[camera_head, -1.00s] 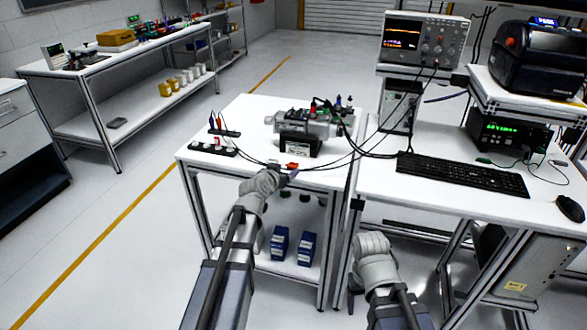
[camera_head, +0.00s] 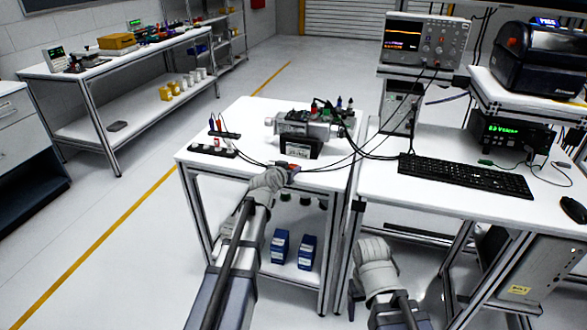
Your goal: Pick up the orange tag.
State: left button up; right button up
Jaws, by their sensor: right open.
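The orange tag (camera_head: 294,167) shows as a small red-orange patch near the front edge of the white table (camera_head: 215,167), in front of the servo motor assembly (camera_head: 304,127). My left gripper (camera_head: 284,168) is at the front edge of this table, right at the tag. My own wrist and the small size hide its fingers, so I cannot tell whether they touch the tag. My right gripper (camera_head: 353,297) is low in front of the gap between the two tables, pointing down, open and away from the tag.
A power strip (camera_head: 214,150) and probe rack (camera_head: 224,133) stand on the table's left side. Black cables cross the table to the right. The right bench holds a keyboard (camera_head: 466,176), mouse (camera_head: 573,210) and oscilloscope (camera_head: 424,42). Blue boxes (camera_head: 306,252) stand on the lower shelf.

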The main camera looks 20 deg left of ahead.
pick_arm(q)
grip_shut()
jog(key=shift+r, duration=0.1)
notch_tip(320, 180, up, 10)
jog(key=p, duration=1)
